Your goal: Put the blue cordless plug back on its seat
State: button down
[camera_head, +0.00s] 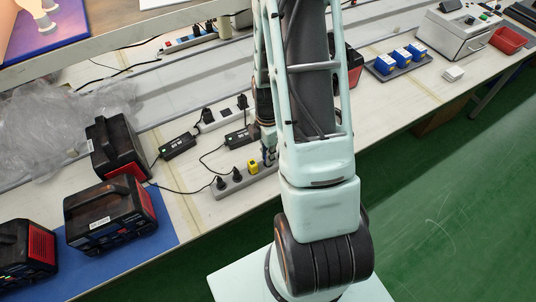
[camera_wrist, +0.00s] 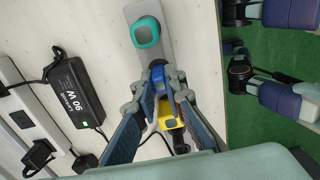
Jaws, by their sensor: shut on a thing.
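My gripper (camera_wrist: 164,95) is shut on the blue cordless plug (camera_wrist: 158,84), which shows between the fingertips in the wrist view. The plug is over the grey power strip (camera_wrist: 158,58), between a yellow plug (camera_wrist: 172,124) and a teal plug (camera_wrist: 145,33). I cannot tell whether it touches the strip. In the head view my gripper (camera_head: 268,155) is at the strip (camera_head: 229,188), just right of the yellow plug (camera_head: 252,167). My arm hides the strip's right part and the teal plug there.
Black plugs (camera_head: 237,174) stand on the strip's left part. A black adapter (camera_wrist: 73,101) and a white power strip (camera_wrist: 28,120) lie nearby with cables. Black-red battery packs (camera_head: 110,213) are at left. Several blue items (camera_head: 402,55) stand on a tray at right.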

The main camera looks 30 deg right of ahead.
jog(key=c, duration=1.9)
grip_release()
